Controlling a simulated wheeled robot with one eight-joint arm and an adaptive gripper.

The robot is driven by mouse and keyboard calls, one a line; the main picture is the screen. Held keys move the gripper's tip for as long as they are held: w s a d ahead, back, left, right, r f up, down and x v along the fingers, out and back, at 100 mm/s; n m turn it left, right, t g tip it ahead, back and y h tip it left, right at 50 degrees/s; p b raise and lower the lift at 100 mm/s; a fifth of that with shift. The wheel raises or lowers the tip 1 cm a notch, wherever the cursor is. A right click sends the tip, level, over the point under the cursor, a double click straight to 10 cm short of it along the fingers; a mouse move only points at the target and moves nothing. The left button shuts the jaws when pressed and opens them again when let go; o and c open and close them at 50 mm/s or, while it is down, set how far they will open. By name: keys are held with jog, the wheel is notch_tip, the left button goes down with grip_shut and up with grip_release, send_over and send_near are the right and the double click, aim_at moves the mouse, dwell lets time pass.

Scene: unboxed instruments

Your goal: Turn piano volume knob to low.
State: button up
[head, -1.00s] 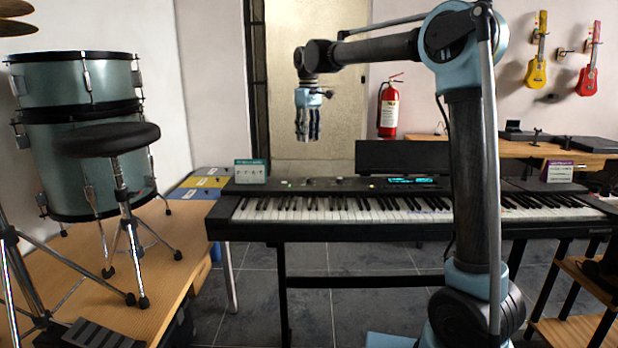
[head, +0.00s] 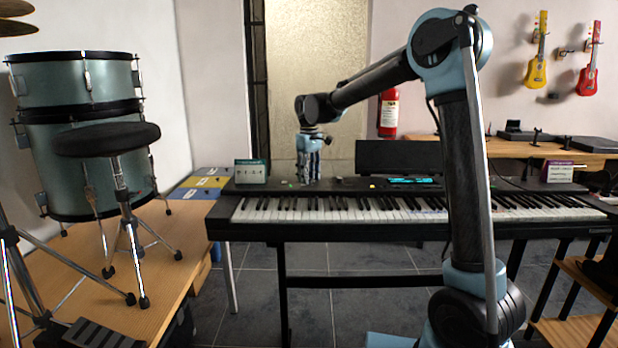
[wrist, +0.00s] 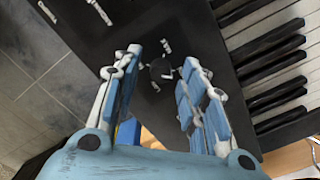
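The piano (head: 340,231) is a long black keyboard across the middle of the head view. In the wrist view, its black panel (wrist: 120,20) lies beside the white and black keys (wrist: 262,42). A small dark round knob (wrist: 160,69) sits on that panel with white marks around it. My gripper (head: 308,182) points down over the left part of the panel. In the wrist view, my gripper (wrist: 162,60) is open, with the knob showing between its two fingers. I cannot tell whether the fingertips touch the panel, nor read the knob's setting. The gripper hides this spot in the head view.
A small sign (head: 251,172) stands at the piano's left end. A black music stand (head: 400,158) rises behind the panel. A drum set (head: 75,135) with a stool (head: 108,140) is at the left. A pink sign (head: 558,171) stands at the right.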

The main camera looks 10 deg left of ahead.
jog(key=shift+f, duration=0.2)
grip_shut()
dwell(0.3)
